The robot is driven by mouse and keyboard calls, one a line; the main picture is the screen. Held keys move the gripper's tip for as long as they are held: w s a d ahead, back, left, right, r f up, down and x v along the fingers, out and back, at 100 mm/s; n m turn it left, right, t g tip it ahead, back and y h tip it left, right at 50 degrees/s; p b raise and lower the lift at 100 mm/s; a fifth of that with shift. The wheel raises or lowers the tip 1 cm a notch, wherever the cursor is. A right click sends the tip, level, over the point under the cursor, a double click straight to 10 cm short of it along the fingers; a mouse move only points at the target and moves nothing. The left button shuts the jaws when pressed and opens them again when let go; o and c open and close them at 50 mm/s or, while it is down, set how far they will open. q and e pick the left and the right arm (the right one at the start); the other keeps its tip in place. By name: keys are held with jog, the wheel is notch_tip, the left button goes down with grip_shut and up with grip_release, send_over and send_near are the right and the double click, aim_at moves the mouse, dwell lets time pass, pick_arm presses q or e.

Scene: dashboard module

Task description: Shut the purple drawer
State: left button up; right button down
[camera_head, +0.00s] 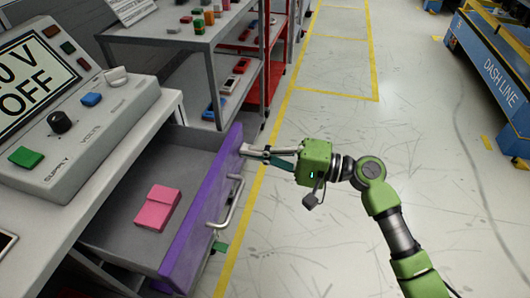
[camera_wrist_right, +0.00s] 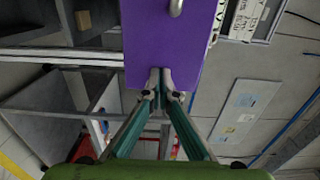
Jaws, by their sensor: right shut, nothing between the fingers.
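The purple drawer (camera_head: 200,215) stands pulled out from the grey workbench, with its purple front facing right and a metal handle (camera_head: 229,203) on it. A pink block (camera_head: 157,207) lies inside. My right gripper (camera_head: 244,150) is shut and empty, its fingertips at the far end of the drawer front, beyond the handle. In the right wrist view the shut fingertips (camera_wrist_right: 161,77) overlap the edge of the purple front (camera_wrist_right: 162,45); whether they touch it I cannot tell. My left gripper is not in view.
A power supply panel (camera_head: 75,120) with knobs and buttons sits on the bench above the drawer. A grey shelf cart (camera_head: 180,38) with coloured parts stands behind. A blue dash line unit (camera_head: 490,70) is at the far right.

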aim_at(215, 145)
jog(key=x, duration=0.9)
jog(key=b+x, duration=0.1)
jog(key=x, duration=0.6)
jog(key=shift+a+f, duration=0.1)
jog(key=shift+w+a, duration=0.15)
jog(key=shift+a, duration=0.3)
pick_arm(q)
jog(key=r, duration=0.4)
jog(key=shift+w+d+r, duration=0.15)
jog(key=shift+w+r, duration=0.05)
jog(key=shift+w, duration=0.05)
pick_arm(e)
jog(key=shift+r, duration=0.25)
